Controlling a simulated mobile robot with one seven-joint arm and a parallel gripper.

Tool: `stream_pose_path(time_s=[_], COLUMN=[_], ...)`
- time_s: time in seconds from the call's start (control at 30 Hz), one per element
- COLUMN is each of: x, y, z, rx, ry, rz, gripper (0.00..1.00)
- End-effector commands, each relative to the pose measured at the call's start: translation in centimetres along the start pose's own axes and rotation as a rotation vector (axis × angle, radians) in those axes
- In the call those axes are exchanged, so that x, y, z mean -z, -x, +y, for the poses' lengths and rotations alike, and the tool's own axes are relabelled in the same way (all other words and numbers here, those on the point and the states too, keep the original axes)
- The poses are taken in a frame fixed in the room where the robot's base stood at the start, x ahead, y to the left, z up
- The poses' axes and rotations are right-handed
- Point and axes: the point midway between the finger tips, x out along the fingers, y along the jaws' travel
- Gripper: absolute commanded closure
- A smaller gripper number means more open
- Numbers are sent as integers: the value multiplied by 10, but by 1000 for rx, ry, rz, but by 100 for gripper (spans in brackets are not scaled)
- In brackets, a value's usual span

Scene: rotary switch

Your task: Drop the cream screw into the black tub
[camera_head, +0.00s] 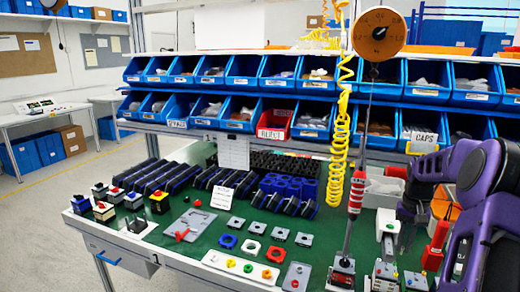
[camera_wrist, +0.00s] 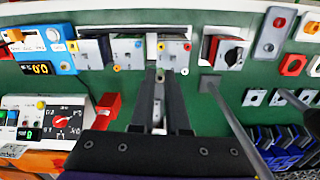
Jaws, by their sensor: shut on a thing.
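My gripper (camera_wrist: 160,80) is in the middle of the wrist view, its two dark fingers close together. It is shut on a small pale thing at the fingertips, which looks like the cream screw (camera_wrist: 160,73), mostly hidden by the fingers. The fingertips are in front of a row of grey terminal blocks (camera_wrist: 174,56) with small coloured screws. In the head view my arm comes in from the right, and I cannot make out the fingertips. I cannot pick out the black tub for certain in either view.
A hanging balance (camera_head: 379,33) with a long rod comes down near my arm. A yellow coiled cord (camera_head: 338,130) hangs beside it. Blue bins (camera_head: 270,72) line the back. Switches and plates crowd the green bench (camera_head: 160,235). A red block (camera_wrist: 107,106) is left of my fingers.

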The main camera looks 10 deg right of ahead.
Motion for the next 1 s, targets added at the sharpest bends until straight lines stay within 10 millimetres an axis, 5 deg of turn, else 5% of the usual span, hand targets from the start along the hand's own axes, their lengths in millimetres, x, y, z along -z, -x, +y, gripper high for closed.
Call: stream_pose_path(time_s=[0.53,0.8,1.0], x=[-184,-226,-232], y=[-63,-79,-82], z=[-204,-254,-260], rx=[0,1,2], ry=[469,578,590], rz=[-2,-1,-2], gripper=[100,100,100])
